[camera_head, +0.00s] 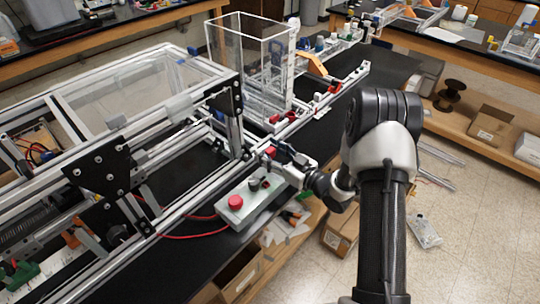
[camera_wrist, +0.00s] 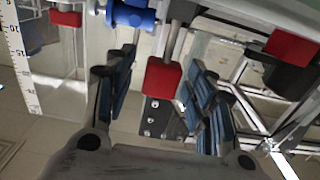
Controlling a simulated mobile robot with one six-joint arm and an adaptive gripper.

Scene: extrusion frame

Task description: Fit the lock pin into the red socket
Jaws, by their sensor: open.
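My gripper (camera_wrist: 158,72) is open in the wrist view, its dark, blue-padded fingers spread. A red block (camera_wrist: 163,78) with a metal rod (camera_wrist: 178,42) running from it appears between the fingers; I cannot tell whether they touch it. Which part is the lock pin and which the red socket is not clear. Other red blocks show at upper left (camera_wrist: 66,18) and right (camera_wrist: 292,47). A blue fitting (camera_wrist: 130,15) sits at the top. In the head view my gripper (camera_head: 279,160) is small beside the frame's right edge, its fingers partly hidden.
The aluminium extrusion frame (camera_head: 150,157) fills the left. A grey control box (camera_head: 250,203) with a red button (camera_head: 235,202) stands close below my gripper. A clear enclosure (camera_head: 247,60) rises behind. Red cable (camera_head: 190,237) lies on the black bench. Open floor is at right.

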